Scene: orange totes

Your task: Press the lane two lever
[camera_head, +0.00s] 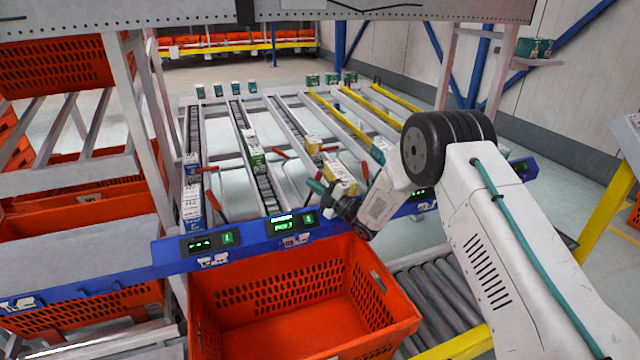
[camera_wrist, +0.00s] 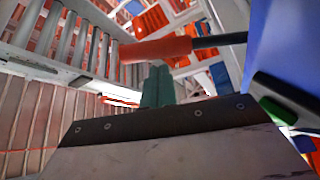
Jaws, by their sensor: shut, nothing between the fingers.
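The lane two display (camera_head: 284,223) is lit green on the blue rail in the head view. Thin levers with red handles stand among the lanes behind the rail; one red handle (camera_head: 281,153) is left of my gripper. My gripper (camera_head: 318,187) has teal fingers, which are shut and empty, just above and behind the rail near the lane two display. In the wrist view a red lever handle (camera_wrist: 156,49) on a black shaft crosses right at the tips of my shut fingers (camera_wrist: 158,84). I cannot tell whether they touch, or which lane this lever belongs to.
An empty orange tote (camera_head: 300,290) stands in front of the rail, below my gripper. Boxes stand in the lanes, including a blue and white one (camera_head: 191,205) at the left and a yellow one (camera_head: 342,180) beside my gripper. A roller conveyor (camera_head: 440,290) lies right of the tote.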

